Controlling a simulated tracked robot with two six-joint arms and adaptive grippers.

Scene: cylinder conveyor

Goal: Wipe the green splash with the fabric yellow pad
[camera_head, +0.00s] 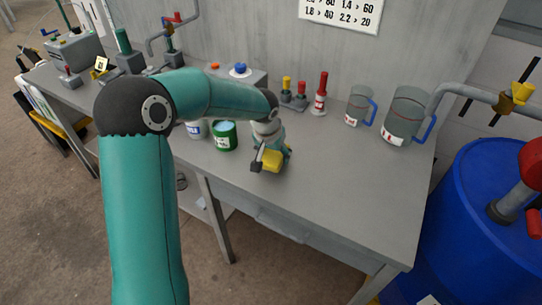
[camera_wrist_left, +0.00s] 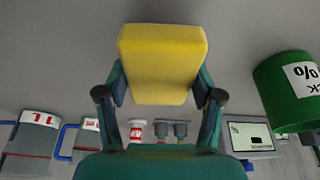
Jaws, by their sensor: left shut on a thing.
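My left gripper (camera_head: 269,157) is shut on the yellow pad (camera_head: 272,160), over the grey table near its front edge. In the left wrist view the yellow pad (camera_wrist_left: 162,62) sits squarely between the two fingers of the gripper (camera_wrist_left: 160,92). I cannot tell whether the pad touches the tabletop. I see no green splash in either view; it may be hidden by the pad or my arm. My right gripper is not in view.
A green can (camera_head: 224,138) stands just left of the gripper. Two clear jugs (camera_head: 358,106) (camera_head: 405,118) with blue handles and a red-and-white bottle (camera_head: 320,98) stand along the back. A blue barrel (camera_head: 470,225) is at right. The table's right front is clear.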

